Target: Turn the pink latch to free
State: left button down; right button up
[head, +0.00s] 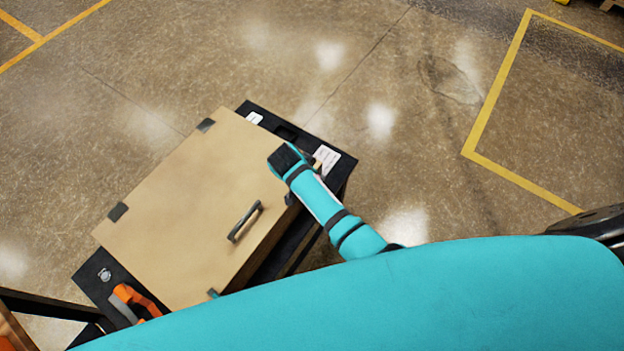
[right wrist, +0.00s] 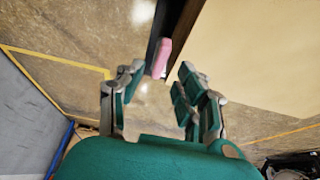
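The pink latch (right wrist: 161,58) shows in the right wrist view as a small upright bar on a dark edge of the furnace box. In the head view the latch is hidden. My right gripper (right wrist: 162,78) is open, with its two green and grey fingers spread left and right of the latch's lower end. I cannot tell whether either finger touches it. In the head view my teal right arm reaches to the near right side of the tan box (head: 180,200), and its fingers are not visible there. My left gripper is not in view.
The box lid carries a dark handle (head: 245,221) and black corner pieces. The box sits on a black table (head: 343,166) with white labels. An orange and grey object (head: 136,298) lies at the table's lower left. The floor beyond is clear, with yellow lines.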

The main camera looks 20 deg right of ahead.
jog(key=v, duration=0.4)
jog(key=shift+r, duration=0.1)
dwell(0.4)
